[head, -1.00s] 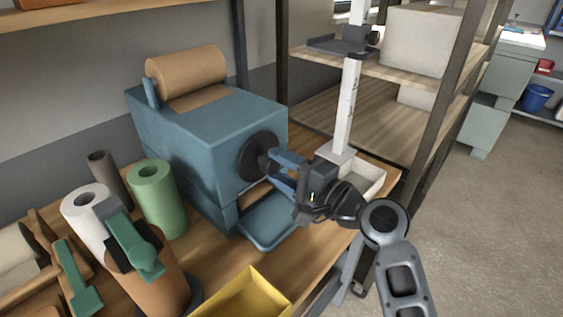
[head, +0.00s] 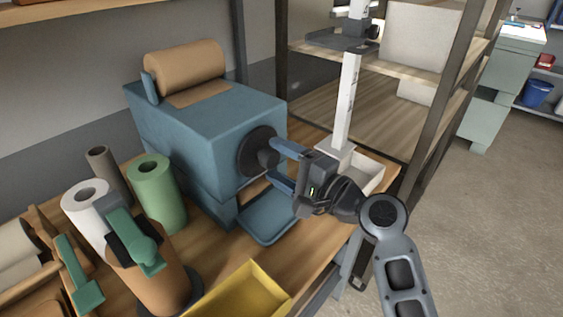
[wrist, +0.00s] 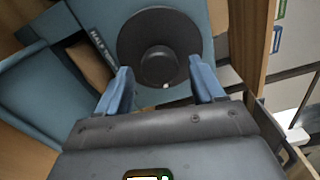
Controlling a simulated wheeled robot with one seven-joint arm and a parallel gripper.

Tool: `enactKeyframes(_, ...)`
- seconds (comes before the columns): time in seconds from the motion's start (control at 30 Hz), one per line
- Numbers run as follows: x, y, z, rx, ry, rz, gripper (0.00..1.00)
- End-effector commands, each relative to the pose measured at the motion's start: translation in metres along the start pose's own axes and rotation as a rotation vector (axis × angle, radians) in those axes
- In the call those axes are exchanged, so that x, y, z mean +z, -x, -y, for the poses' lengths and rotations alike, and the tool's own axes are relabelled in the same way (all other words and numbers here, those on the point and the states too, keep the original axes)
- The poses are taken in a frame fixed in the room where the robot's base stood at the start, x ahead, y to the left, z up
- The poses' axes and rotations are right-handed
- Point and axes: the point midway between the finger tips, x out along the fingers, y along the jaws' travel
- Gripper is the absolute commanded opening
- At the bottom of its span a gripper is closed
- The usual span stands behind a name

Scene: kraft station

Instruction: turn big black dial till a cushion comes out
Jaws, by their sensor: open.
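The big black dial (head: 246,153) is on the side of the blue machine (head: 205,125), with a round hub standing out at its middle. My gripper (head: 277,164) is open in front of the dial, its two blue fingers spread and nothing between them. In the wrist view, the dial (wrist: 140,30) lies beyond the fingertips of my gripper (wrist: 165,82), and the hub sits between and ahead of them, with a small pale mark on its rim. The fingers look apart from the hub. No cushion shows in the blue tray (head: 268,222) below the dial.
A brown paper roll (head: 186,66) lies on top of the machine. Green (head: 158,195) and white (head: 88,212) rolls stand to the left. A yellow bin (head: 243,292) is in front. A white post (head: 347,105) and pale box (head: 366,170) are close to my gripper's right.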

Motion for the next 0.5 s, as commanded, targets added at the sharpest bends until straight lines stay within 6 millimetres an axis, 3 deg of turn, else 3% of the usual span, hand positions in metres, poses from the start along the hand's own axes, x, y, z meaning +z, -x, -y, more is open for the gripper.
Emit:
enactKeyframes(0.23,0.000,0.007,-0.001,0.000,0.000,0.000,0.68)
enactKeyframes(0.5,-0.001,0.050,-0.003,0.000,0.000,-0.002,0.68)
